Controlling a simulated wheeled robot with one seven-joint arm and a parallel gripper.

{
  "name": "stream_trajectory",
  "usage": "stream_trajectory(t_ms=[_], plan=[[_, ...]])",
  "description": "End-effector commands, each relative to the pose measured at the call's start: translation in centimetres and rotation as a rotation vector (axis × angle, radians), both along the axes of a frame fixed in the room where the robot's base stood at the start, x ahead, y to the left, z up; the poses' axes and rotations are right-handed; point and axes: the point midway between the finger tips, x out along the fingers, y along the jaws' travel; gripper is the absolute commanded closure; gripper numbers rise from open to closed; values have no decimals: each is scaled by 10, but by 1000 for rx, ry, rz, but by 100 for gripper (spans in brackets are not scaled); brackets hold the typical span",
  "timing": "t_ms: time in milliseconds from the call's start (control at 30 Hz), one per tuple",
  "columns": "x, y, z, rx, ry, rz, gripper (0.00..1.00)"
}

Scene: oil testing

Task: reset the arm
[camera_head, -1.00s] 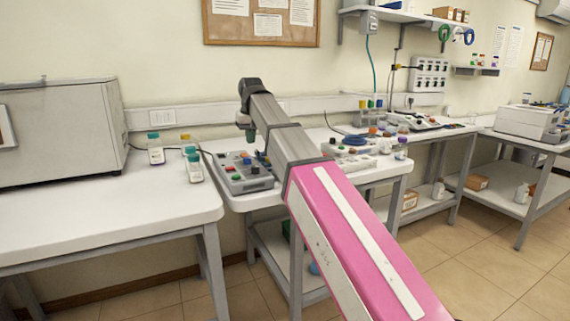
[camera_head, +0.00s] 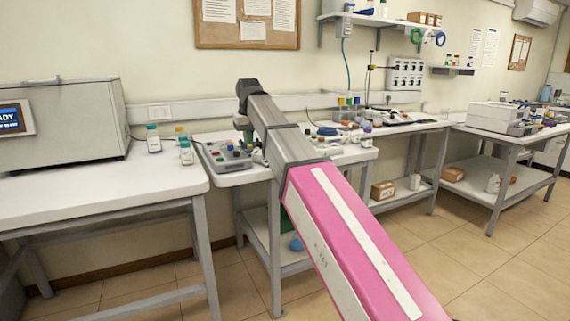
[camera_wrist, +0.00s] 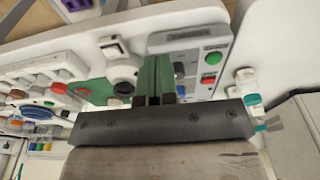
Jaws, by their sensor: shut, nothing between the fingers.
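My arm stretches forward across the head view, with a pink and white link near me and a grey link beyond. My gripper (camera_head: 248,137) hangs from the arm's far end over the middle table. In the wrist view its two dark green fingers (camera_wrist: 158,82) are together, with nothing between them. Past the fingers lies a grey control box (camera_wrist: 208,62) with a green and a red button. The same control box (camera_head: 222,157) stands on the middle table in the head view. I cannot tell how high the fingers are above it.
A white table (camera_head: 110,200) at left bears a large grey machine (camera_head: 75,122) with a lit screen. Small teal-capped bottles (camera_head: 153,138) stand near its right end. The middle table (camera_head: 350,155) holds several small bottles. Open tiled floor (camera_head: 470,260) lies at the right.

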Motion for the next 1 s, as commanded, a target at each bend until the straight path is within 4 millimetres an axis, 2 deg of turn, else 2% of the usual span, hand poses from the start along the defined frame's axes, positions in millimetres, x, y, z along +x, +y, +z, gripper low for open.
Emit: stream_trajectory(t_ms=[267,567,767,1000], plan=[[2,-17,-30,-3,7,-22,100],[3,-46,-82,-8,19,-61,100],[-2,-82,-141,-14,35,-106,100],[-22,-144,-236,-21,60,-184,100]])
